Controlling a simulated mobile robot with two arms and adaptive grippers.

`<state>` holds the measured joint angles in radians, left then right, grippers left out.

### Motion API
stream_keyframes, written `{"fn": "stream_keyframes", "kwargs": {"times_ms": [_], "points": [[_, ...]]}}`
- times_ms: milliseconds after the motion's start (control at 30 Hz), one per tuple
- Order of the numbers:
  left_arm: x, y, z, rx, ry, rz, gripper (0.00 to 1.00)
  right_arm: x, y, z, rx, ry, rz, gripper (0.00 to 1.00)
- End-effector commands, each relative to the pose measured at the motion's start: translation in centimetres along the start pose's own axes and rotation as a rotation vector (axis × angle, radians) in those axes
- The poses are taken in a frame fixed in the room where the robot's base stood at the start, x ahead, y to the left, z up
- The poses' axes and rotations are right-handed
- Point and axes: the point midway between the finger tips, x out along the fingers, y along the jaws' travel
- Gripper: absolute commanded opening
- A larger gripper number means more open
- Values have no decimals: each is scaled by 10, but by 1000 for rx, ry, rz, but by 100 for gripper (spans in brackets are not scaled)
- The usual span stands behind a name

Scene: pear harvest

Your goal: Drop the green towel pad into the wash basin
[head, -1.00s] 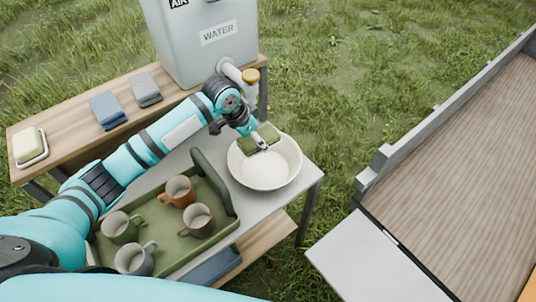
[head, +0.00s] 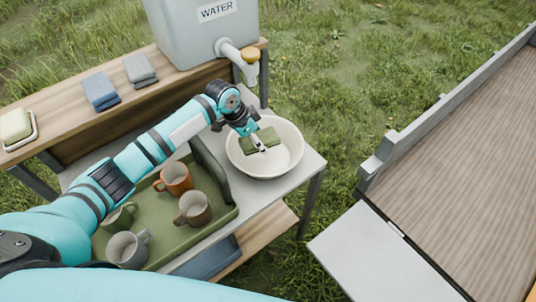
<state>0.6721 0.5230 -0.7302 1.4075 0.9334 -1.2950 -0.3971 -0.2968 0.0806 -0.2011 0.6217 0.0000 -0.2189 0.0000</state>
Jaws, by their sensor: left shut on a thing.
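The green towel pad (head: 266,137) is held by my left gripper (head: 261,146) over the inside of the white wash basin (head: 288,166). The gripper is shut on the pad's near edge. I cannot tell whether the pad touches the basin's inner wall or hangs just above it. The basin stands on the grey table's right end, below the water tank's tap. My right gripper is not in view.
A green tray (head: 166,238) with several mugs stands left of the basin. A water tank (head: 200,30) with a tap (head: 241,56) is behind.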

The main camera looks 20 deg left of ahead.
Motion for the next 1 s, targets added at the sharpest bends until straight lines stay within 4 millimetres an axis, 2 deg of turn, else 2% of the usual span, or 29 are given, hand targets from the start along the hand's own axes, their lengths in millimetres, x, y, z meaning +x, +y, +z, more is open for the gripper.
{"fn": "stream_keyframes", "kwargs": {"times_ms": [233, 267, 467, 800, 867, 1000], "points": [[0, 0, 0, 0, 0, -1, 38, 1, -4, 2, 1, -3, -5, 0], [0, 0, 0, 0, 0, -1, 65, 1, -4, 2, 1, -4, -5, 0], [0, 0, 0, 0, 0, -1, 91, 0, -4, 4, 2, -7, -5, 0], [-3, -1, 0, 0, 0, -1, 92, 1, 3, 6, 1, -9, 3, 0], [-8, -1, 0, 0, 1, -2, 92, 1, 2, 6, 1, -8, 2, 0], [-31, -1, 0, 1, 1, -4, 92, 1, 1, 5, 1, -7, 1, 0]]}}
